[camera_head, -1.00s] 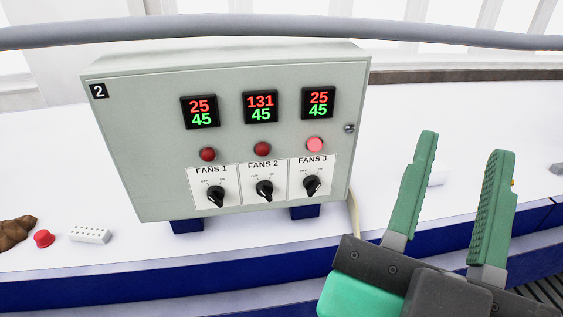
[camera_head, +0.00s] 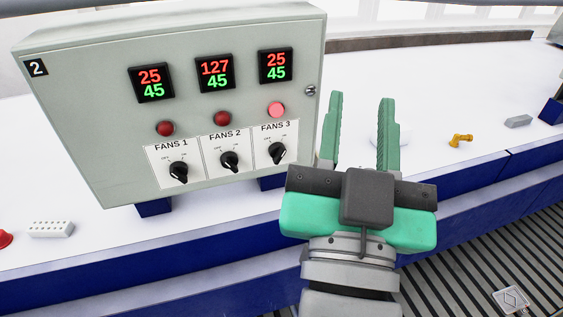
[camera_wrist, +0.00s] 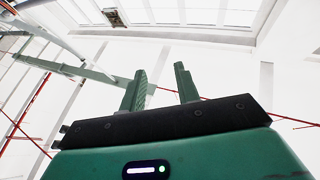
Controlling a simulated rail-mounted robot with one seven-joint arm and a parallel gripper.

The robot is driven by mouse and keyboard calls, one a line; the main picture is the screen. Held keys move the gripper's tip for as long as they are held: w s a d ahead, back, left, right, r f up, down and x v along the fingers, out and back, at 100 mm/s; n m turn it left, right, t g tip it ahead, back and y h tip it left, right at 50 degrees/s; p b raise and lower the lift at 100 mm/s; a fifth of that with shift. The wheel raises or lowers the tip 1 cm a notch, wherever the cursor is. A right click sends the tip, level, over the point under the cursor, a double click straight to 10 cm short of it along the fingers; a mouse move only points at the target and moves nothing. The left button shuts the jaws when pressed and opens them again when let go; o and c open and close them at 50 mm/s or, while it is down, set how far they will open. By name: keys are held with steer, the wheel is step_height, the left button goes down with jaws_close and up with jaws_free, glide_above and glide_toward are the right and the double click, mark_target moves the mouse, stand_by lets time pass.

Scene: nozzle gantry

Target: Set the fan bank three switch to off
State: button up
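The grey-green control box (camera_head: 100,130), labelled 2, stands on the bench at left in the head view. The FANS 3 switch (camera_head: 277,152) is the rightmost of three black rotary knobs. Its OFF and ON marks are tiny, and I cannot tell its setting for certain. The lamp (camera_head: 276,109) above it glows pink-red. My gripper (camera_head: 362,98) is open and empty, with green fingers pointing up, just right of the box and apart from the knob. In the wrist view my gripper (camera_wrist: 160,88) shows both fingers apart; no switch is in sight there.
The FANS 1 knob (camera_head: 178,172) and FANS 2 knob (camera_head: 229,162) sit to the left, under dark red lamps. A latch (camera_head: 311,90) is on the box's right edge. A yellow fitting (camera_head: 461,140) and a grey block (camera_head: 518,121) lie on the bench at right.

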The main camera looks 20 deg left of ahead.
steer(key=w+a+f+g+y+b, duration=0.25)
steer(key=w+f, duration=0.25)
steer(key=f, duration=0.3)
steer(key=w+a+f+g+y+b, duration=0.25)
steer(key=w+a+f, duration=0.2)
steer(key=f, duration=0.35)
steer(key=g+y+b, duration=0.1)
steer(key=g+y, duration=0.1)
steer(key=g, duration=0.2)
glide_toward(282, 156)
steer(key=p+x, duration=0.1)
steer(key=x, duration=0.6)
steer(key=shift+w+a+r, duration=0.1)
steer(key=shift+w+a, duration=0.4)
steer(key=shift+w, duration=0.1)
jaws_close()
